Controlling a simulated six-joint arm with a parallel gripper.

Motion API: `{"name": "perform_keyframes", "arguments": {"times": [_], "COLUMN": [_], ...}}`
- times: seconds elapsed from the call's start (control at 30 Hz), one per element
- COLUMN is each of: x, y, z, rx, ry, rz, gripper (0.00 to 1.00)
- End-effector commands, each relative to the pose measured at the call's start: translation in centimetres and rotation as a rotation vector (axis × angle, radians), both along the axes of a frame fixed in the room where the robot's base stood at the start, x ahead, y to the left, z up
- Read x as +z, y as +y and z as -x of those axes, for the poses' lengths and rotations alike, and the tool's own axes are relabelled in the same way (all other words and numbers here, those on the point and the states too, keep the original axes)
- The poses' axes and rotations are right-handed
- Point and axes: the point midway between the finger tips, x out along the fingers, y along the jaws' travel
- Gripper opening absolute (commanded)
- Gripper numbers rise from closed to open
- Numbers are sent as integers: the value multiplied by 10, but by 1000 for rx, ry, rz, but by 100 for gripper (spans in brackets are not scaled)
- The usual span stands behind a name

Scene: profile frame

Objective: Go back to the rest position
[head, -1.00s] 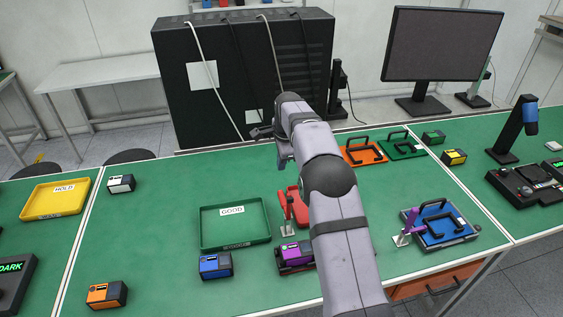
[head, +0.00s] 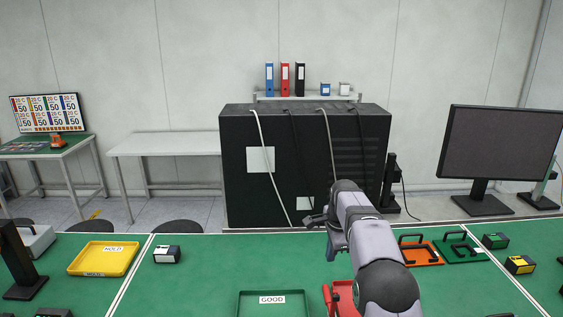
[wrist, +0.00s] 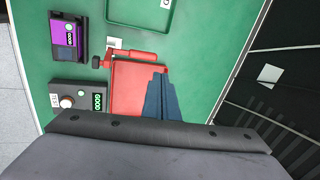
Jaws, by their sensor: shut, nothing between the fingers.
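My arm reaches up from the lower right of the head view, over the green bench (head: 200,270). My gripper (head: 330,250) is at its far end, above the bench near the back edge. In the wrist view the blue-grey fingers (wrist: 160,85) are together, with nothing between them. They appear in front of a red fixture (wrist: 135,78), hiding part of it. The red fixture also shows beside my arm in the head view (head: 342,298).
A green GOOD tray (head: 243,304) lies left of my arm, a yellow HOLD tray (head: 76,262) farther left. Orange (head: 433,258) and green (head: 475,255) fixtures and a monitor (head: 497,155) are to the right. A black cabinet (head: 300,130) stands behind. The wrist view shows a purple device (wrist: 66,38).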

Motion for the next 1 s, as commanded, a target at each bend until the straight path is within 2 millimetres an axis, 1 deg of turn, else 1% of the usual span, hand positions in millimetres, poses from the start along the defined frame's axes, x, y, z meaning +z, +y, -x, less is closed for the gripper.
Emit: {"name": "perform_keyframes", "arguments": {"times": [0.17, 0.37, 0.4, 0.47, 0.67, 0.7, 0.77, 0.8, 0.87, 0.9, 1.0], "x": [-2, -10, -12, -16, -34, -39, -46, -51, -58, -63, -75], "y": [5, 11, 12, 14, 19, 20, 21, 22, 23, 24, 25], "z": [36, 96, 109, 130, 207, 223, 249, 266, 290, 306, 342], "rx": [177, 442, 496, 577, 852, 906, 990, 1045, 1123, 1175, 1285], "ry": [37, 84, 96, 110, 155, 163, 175, 183, 194, 200, 214], "rz": [49, 110, 121, 136, 178, 184, 194, 199, 206, 209, 215], "gripper": [0, 0, 0, 0, 0, 0, 0, 0, 0, 0, 0]}}
